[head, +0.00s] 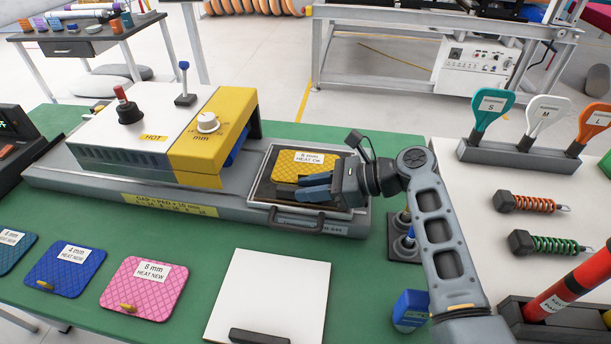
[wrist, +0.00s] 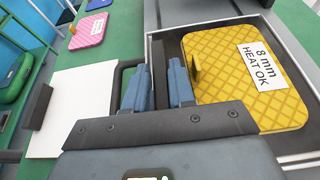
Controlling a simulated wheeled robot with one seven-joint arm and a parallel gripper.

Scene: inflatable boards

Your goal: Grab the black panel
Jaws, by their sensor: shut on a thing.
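The black panel (head: 273,191) lies in the shallow grey tray (head: 330,213) at the right end of the press, and shows as a dark strip in the wrist view (wrist: 171,48). A yellow quilted pad (head: 300,160) marked "8 mm HEAT OK" lies over it; the pad also fills the right of the wrist view (wrist: 235,85). My gripper (head: 304,187) reaches in from the right, its blue fingers low at the panel's front part, beside the pad. The fingers are shut on a dark part that I take as the panel; the contact is mostly hidden.
The tray's dark handle (head: 295,222) sticks out in front. The white and yellow press (head: 170,130) stands left of the tray. A white board (head: 265,300) with a dark grip lies in front, with pink (head: 150,290) and blue (head: 65,270) pads to its left.

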